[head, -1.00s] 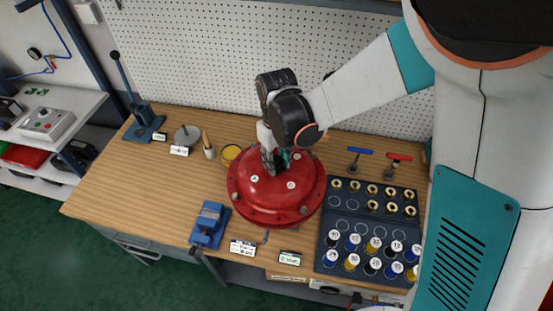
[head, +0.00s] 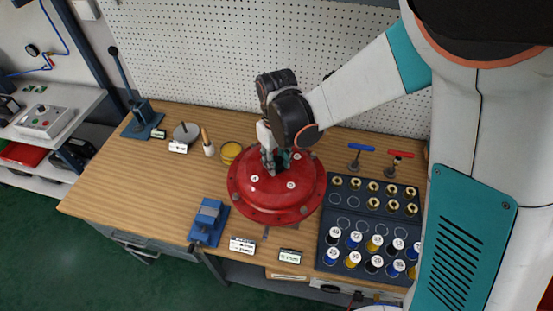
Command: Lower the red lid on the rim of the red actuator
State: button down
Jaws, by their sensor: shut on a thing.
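The red lid (head: 262,190) is a wide domed disc with a flange, bolts around its edge and small white letter tags on top. It is in the middle of the workbench in the head view. My gripper (head: 270,168) points down at the top centre of the lid and is shut on it; the fingertips are partly hidden by my wrist. The red actuator and its rim are hidden under the lid, so I cannot tell whether the lid touches the rim.
A blue vise (head: 209,222) stands at front left of the lid. A dark tray (head: 345,225) with brass fittings and labelled caps lies close on the right. A yellow tin (head: 231,151) and a wooden-handled tool (head: 208,145) stand behind left. The bench (head: 140,190) is clear at left.

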jog(key=shift+f, duration=0.3)
jog(key=c, duration=1.1)
grip_release()
notch_tip(320, 180, up, 8)
jog(key=shift+f, duration=0.25)
